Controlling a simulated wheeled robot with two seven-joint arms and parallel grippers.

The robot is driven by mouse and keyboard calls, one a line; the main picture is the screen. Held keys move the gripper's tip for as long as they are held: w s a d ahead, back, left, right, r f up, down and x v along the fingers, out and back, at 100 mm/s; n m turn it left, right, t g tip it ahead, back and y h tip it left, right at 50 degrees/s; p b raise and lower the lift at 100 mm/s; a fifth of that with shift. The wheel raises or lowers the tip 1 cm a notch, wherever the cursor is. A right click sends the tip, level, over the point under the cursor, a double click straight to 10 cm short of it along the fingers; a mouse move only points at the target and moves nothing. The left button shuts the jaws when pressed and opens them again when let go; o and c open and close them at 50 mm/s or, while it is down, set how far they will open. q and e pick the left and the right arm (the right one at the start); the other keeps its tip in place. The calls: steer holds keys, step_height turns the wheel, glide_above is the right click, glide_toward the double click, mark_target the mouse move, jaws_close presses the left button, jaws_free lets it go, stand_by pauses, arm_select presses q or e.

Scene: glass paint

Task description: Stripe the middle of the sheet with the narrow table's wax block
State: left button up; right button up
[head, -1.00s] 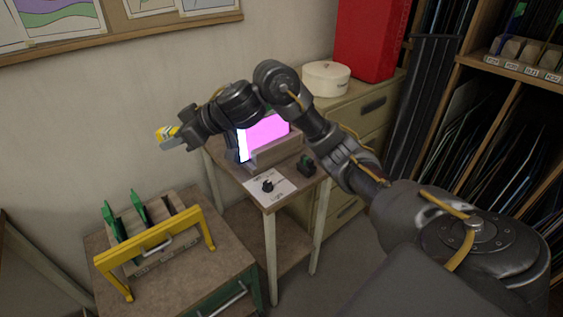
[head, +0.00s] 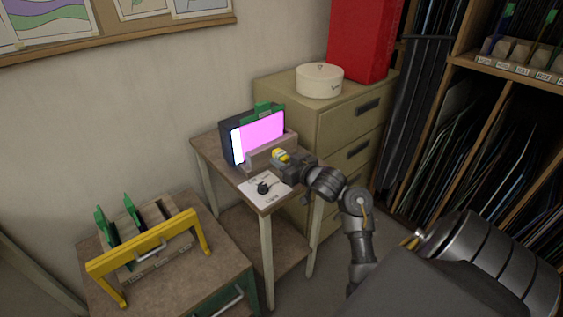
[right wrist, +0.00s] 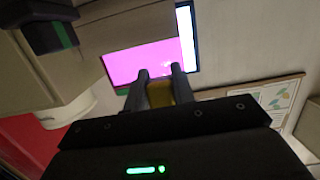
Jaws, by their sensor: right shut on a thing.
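A glowing pink sheet (head: 263,131) stands upright against the dark light box on the narrow table (head: 211,151); a white lit strip (head: 237,145) shows at its left. The sheet also shows in the right wrist view (right wrist: 145,63). My right gripper (head: 283,156) is shut on a yellow block, probably the wax block (head: 279,154), in front of the sheet's lower right part. The yellow block shows between the fingers in the right wrist view (right wrist: 160,94). I cannot tell whether it touches the sheet. My left gripper is not in view.
A wooden ledge (head: 262,155) runs along the sheet's bottom. A white card (head: 279,183) with a small black item (head: 263,188) lies on the table's front. A yellow-framed rack (head: 150,243) stands at lower left. A drawer cabinet (head: 335,130) carrying a round white box (head: 319,80) is behind.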

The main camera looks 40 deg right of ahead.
steer(key=shift+w+f+b, duration=0.15)
steer(key=shift+w+b, duration=1.1)
steer(key=shift+w, duration=0.15)
steer(key=shift+w+b, duration=0.3)
steer(key=shift+w, duration=0.3)
steer(key=shift+r, duration=0.2)
steer(key=g+p, duration=0.3)
steer(key=p, duration=0.2)
glide_toward(252, 141)
steer(key=w+f, duration=0.3)
steer(key=shift+w+f, duration=0.1)
steer(key=shift+w+t+b, duration=0.3)
steer(key=shift+w+b, duration=0.15)
steer(key=shift+w, duration=0.65)
